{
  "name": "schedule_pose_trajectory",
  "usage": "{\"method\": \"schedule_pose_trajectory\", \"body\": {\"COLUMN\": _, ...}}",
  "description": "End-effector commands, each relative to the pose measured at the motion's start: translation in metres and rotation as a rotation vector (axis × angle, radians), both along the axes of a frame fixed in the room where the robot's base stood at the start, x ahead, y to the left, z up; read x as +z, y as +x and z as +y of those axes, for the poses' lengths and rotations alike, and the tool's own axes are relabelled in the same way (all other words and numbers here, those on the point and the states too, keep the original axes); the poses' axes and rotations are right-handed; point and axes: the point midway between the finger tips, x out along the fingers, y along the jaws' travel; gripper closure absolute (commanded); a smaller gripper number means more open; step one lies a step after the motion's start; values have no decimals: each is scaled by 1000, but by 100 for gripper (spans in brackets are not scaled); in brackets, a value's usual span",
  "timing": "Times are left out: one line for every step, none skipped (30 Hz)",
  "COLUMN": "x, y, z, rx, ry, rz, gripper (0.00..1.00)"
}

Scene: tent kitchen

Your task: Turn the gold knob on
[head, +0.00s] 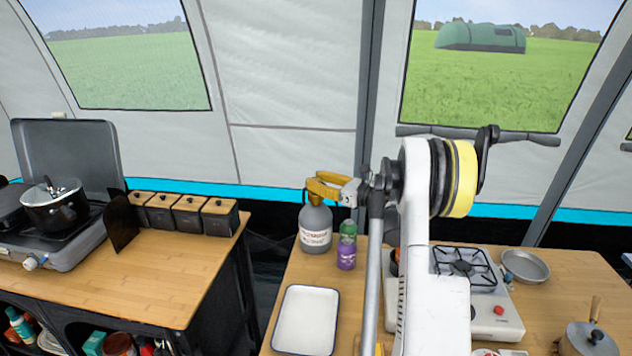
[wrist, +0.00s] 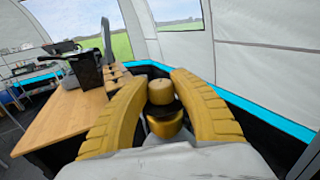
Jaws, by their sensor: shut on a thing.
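The gold knob (wrist: 160,92) shows in the wrist view, on top of a gold valve body. It belongs to the grey gas bottle (head: 315,226), which stands upright at the back left of the right-hand table in the head view. My gripper (head: 314,187) is over the bottle's top, its yellow fingers on both sides of the knob and shut on it. In the head view the fingers mostly hide the knob. I cannot tell how far the knob is turned.
A green and purple canister (head: 347,246) stands just right of the bottle. A white tray (head: 306,318) lies in front. A gas burner (head: 497,318) and a pan (head: 525,267) are further right. The left table (head: 150,283) bears a stove, a pot and dark boxes.

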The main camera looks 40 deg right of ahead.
Motion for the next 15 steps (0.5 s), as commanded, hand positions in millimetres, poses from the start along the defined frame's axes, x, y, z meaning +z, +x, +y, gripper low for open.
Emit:
{"method": "schedule_pose_trajectory", "body": {"x": 0, "y": 0, "z": -2, "rx": 43, "ry": 0, "rz": 0, "gripper": 100}}
{"method": "schedule_pose_trajectory", "body": {"x": 0, "y": 0, "z": -2, "rx": 72, "ry": 0, "rz": 1, "gripper": 100}}
{"method": "schedule_pose_trajectory", "body": {"x": 0, "y": 1, "z": -2, "rx": 109, "ry": 0, "rz": 1, "gripper": 100}}
{"method": "schedule_pose_trajectory", "body": {"x": 0, "y": 1, "z": -2, "rx": 138, "ry": 0, "rz": 0, "gripper": 100}}
{"method": "schedule_pose_trajectory", "body": {"x": 0, "y": 1, "z": -2, "rx": 167, "ry": 0, "rz": 1, "gripper": 100}}
{"method": "schedule_pose_trajectory", "body": {"x": 0, "y": 1, "z": -2, "rx": 204, "ry": 0, "rz": 1, "gripper": 100}}
{"method": "schedule_pose_trajectory", "body": {"x": 0, "y": 1, "z": -2, "rx": 232, "ry": 0, "rz": 0, "gripper": 100}}
{"method": "schedule_pose_trajectory", "body": {"x": 0, "y": 1, "z": -2, "rx": 258, "ry": 0, "rz": 1, "gripper": 100}}
{"method": "schedule_pose_trajectory", "body": {"x": 0, "y": 1, "z": -2, "rx": 294, "ry": 0, "rz": 0, "gripper": 100}}
{"method": "schedule_pose_trajectory", "body": {"x": 0, "y": 1, "z": -2, "rx": 319, "ry": 0, "rz": 1, "gripper": 100}}
{"method": "schedule_pose_trajectory", "body": {"x": 0, "y": 1, "z": -2, "rx": 343, "ry": 0, "rz": 0, "gripper": 100}}
{"method": "schedule_pose_trajectory", "body": {"x": 0, "y": 1, "z": -2, "rx": 375, "ry": 0, "rz": 1, "gripper": 100}}
{"method": "schedule_pose_trajectory", "body": {"x": 0, "y": 1, "z": -1, "rx": 399, "ry": 0, "rz": 1, "gripper": 100}}
{"method": "schedule_pose_trajectory", "body": {"x": 0, "y": 1, "z": -1, "rx": 422, "ry": 0, "rz": 0, "gripper": 100}}
{"method": "schedule_pose_trajectory", "body": {"x": 0, "y": 1, "z": -1, "rx": 450, "ry": 0, "rz": 1, "gripper": 100}}
